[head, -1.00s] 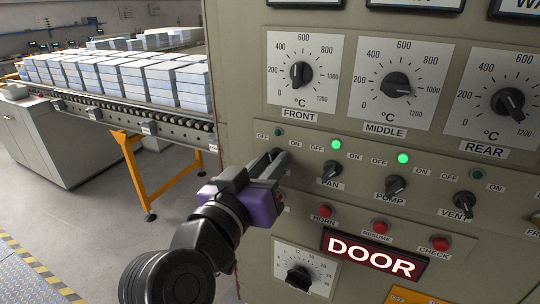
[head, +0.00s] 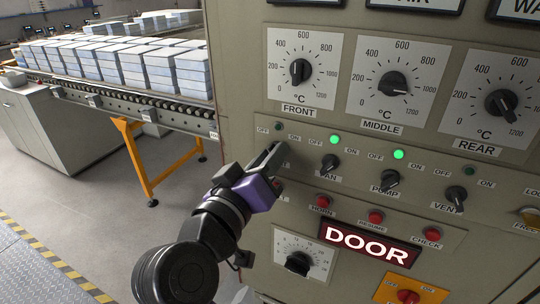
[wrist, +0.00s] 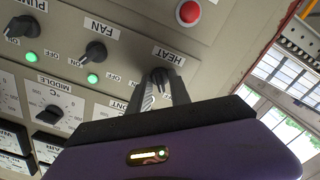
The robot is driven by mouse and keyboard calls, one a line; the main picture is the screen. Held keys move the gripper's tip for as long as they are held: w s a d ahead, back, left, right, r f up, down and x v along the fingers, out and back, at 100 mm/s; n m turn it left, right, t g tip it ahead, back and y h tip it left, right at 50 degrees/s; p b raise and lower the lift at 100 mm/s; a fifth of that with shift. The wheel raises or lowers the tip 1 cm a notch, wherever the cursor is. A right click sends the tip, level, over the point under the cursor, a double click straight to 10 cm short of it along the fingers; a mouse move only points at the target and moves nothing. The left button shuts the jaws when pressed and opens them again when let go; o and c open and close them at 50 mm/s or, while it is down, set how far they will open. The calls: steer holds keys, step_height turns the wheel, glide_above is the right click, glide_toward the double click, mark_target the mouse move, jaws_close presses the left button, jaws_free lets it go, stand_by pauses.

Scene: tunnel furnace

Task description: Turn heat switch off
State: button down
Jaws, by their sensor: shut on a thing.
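The heat switch (wrist: 159,74) is a small black knob under the HEAT label (wrist: 168,53) in the wrist view. My gripper (wrist: 161,82) has one finger on each side of the knob and is shut on it. In the head view my gripper (head: 274,154) reaches the left end of the switch row, and its fingers hide the knob and its label. The lamp above it (head: 279,127), between OFF and ON, is dark. The exact pointing of the knob is hard to tell.
To the right are the fan switch (head: 329,162) and pump switch (head: 389,181), with green lamps lit, and the vent switch (head: 456,196), lamp dark. Red buttons, including the horn button (head: 323,200), sit below. A conveyor with stacked blocks (head: 150,65) stands left.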

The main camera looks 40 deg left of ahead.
steer(key=c, duration=1.5)
jaws_free()
steer(key=b+v, duration=0.2)
steer(key=v, duration=0.5)
steer(key=shift+s, duration=0.4)
